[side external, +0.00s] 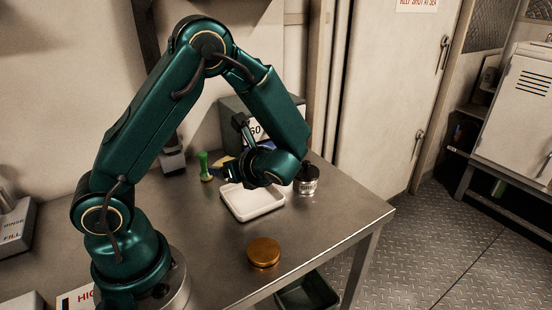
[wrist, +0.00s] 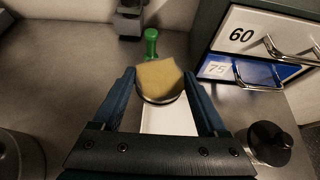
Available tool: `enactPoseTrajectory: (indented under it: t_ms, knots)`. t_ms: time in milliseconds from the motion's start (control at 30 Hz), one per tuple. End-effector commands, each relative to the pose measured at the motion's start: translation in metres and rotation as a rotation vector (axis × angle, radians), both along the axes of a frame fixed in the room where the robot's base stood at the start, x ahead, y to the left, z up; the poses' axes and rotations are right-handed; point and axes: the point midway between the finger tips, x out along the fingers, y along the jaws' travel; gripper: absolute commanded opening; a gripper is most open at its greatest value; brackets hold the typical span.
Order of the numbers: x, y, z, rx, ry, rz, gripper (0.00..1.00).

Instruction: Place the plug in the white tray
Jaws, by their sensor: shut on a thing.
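My gripper (wrist: 160,98) is shut on a round, dark-rimmed piece (wrist: 161,101) that I take for the plug. A tan, squarish block (wrist: 158,76) overlaps it in the wrist view; I cannot tell whether they touch. In the side view my gripper (side external: 228,173) is above the back left part of the white tray, and its fingers hide much of what it holds. The white tray (side external: 254,213) is on the metal table. Its bare white floor (wrist: 168,121) shows between and below the fingers in the wrist view.
A green upright item (side external: 205,167) stands behind the tray. A dark-lidded jar (side external: 306,181) stands to its right. A drawer unit (wrist: 240,37) marked 60 and 75 is behind. A copper-coloured round lid (side external: 263,252) lies in front on clear table.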

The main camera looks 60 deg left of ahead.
Motion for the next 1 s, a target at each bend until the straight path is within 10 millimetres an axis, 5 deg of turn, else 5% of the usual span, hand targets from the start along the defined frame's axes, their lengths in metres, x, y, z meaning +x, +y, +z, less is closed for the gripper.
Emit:
enactPoseTrajectory:
  t_ms: [333, 1000]
  knots:
    - [0.036, -0.027, -0.027, 0.002, 0.0, -0.001, 0.0]
    - [0.038, -0.03, -0.069, 0.0, -0.003, -0.001, 0.0]
